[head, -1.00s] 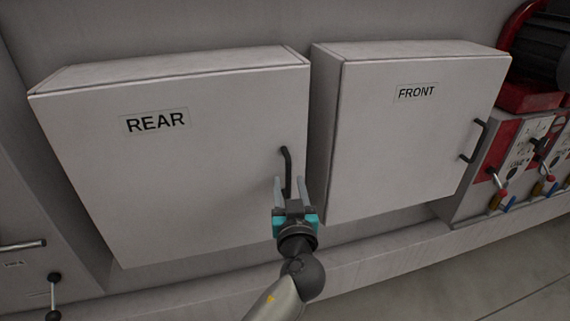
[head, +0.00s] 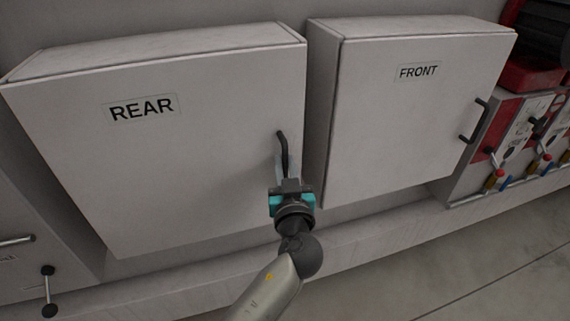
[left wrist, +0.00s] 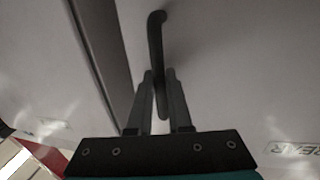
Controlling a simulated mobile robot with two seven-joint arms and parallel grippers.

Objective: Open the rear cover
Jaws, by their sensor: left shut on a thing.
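The rear cover (head: 170,160) is a large pale grey panel labelled REAR, at the left in the head view. It looks closed. Its black handle (head: 283,150) stands upright near its right edge; in the left wrist view the handle (left wrist: 156,50) runs down between the fingers. My left gripper (head: 284,170) is shut on the lower part of this handle; the left wrist view shows its fingers (left wrist: 161,85) on either side of it. The handle's lower end is partly hidden by the gripper in the head view. My right gripper is not in view.
The front cover (head: 410,120), labelled FRONT, stands to the right across a narrow gap, with its own black handle (head: 474,120). A panel with levers (head: 520,140) is at the far right. A ledge (head: 370,212) runs below the covers. Floor is free at the lower right.

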